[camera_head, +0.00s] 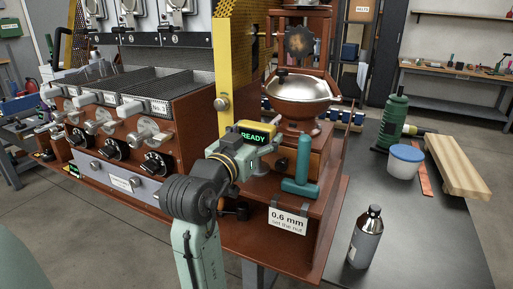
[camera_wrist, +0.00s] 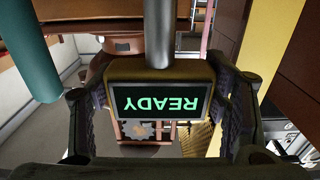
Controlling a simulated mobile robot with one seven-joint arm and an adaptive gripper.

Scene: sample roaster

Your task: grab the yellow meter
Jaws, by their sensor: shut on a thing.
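The yellow meter (camera_head: 268,127) has a dark display with green letters reading READY. In the head view it is at the middle of the picture, in front of the metal bowl. My gripper (camera_head: 257,142) is shut on it. In the wrist view the meter (camera_wrist: 160,73) is between the two dark fingers, one on each side, and its text is upside down. A grey rod runs from the meter's edge toward the top of that view. I cannot tell whether the meter still rests on anything.
A teal T-shaped handle (camera_head: 301,170) stands close right of my gripper. The metal bowl (camera_head: 302,89) is behind. A yellow perforated post (camera_head: 236,60) rises behind left. Roaster levers (camera_head: 150,130) are at left. A dark bottle (camera_head: 366,240) and white tub (camera_head: 404,164) stand on the right table.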

